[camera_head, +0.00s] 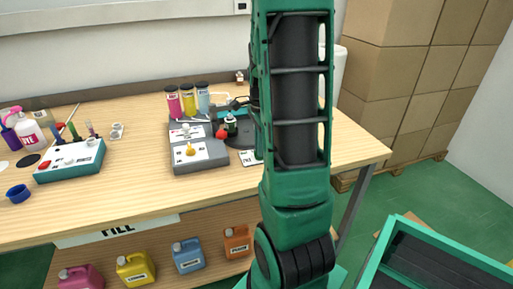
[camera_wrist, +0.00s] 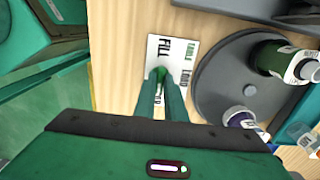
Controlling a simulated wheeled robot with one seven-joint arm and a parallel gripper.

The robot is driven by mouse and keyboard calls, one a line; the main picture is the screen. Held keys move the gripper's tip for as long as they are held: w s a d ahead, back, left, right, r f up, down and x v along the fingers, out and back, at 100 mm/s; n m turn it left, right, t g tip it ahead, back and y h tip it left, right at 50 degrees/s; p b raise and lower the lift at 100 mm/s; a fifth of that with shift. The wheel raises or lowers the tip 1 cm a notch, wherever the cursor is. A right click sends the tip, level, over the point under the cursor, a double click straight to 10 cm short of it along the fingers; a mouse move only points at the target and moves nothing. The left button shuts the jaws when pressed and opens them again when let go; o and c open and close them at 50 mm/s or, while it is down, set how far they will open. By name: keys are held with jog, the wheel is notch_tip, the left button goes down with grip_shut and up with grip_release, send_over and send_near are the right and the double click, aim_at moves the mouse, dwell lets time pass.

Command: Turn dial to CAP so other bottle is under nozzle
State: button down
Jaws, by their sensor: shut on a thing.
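In the wrist view, my gripper (camera_wrist: 161,90) is shut on the green dial knob (camera_wrist: 158,72), which stands on a white card (camera_wrist: 178,46) lettered FILL, LOAD and TABLE; the lower lettering is partly hidden by my fingers. A dark round turntable (camera_wrist: 215,85) is to the right of the card. It carries a green bottle (camera_wrist: 272,56) with a white label at the upper right and a purple bottle (camera_wrist: 240,118) at the lower right. In the head view, the turntable (camera_head: 240,142), green bottle (camera_head: 231,123) and card (camera_head: 248,158) show; my arm hides my gripper. I cannot make out the nozzle clearly.
A grey control box (camera_head: 200,160) with a yellow knob (camera_head: 190,150) stands left of the turntable, with pink, yellow and blue cylinders (camera_head: 188,99) behind. A teal-edged box (camera_head: 70,162) is farther left. Open wood tabletop (camera_head: 135,165) lies between the boxes.

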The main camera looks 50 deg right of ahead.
jog(key=shift+w+r, duration=0.1)
jog(key=shift+w, duration=0.3)
jog(key=c, duration=1.8)
grip_release()
jog(key=shift+s, duration=0.15)
notch_tip(320, 180, up, 11)
jog(key=shift+f, duration=0.2)
